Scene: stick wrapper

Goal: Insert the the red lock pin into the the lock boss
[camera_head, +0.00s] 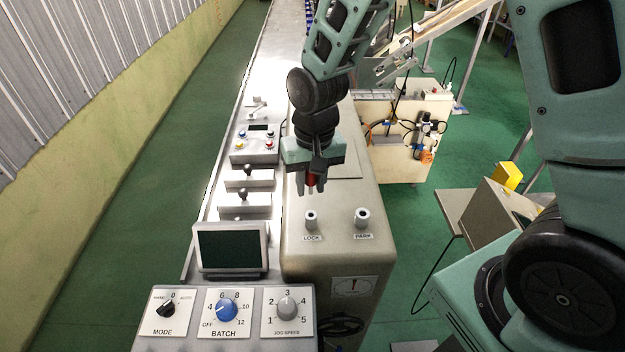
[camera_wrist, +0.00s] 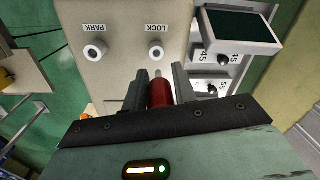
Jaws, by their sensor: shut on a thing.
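The red lock pin (camera_wrist: 159,93) is held between the fingers of my gripper (camera_wrist: 159,88), with its pale metal tip pointing away from the gripper. In the head view the pin shows as a small red piece (camera_head: 310,181) between the fingers of my gripper (camera_head: 311,188). The lock boss (camera_head: 311,219) is a short pale round post with a dark hole, above the LOCK label. It also shows in the wrist view (camera_wrist: 156,54), beyond the pin's tip. The pin is above and behind the boss, apart from it.
A matching PARK boss (camera_head: 362,217) stands to the right on the same beige housing (camera_head: 345,255). A dark screen (camera_head: 230,249) and a panel of knobs (camera_head: 226,311) are at the front left. Small lever units (camera_head: 246,178) line the left side.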

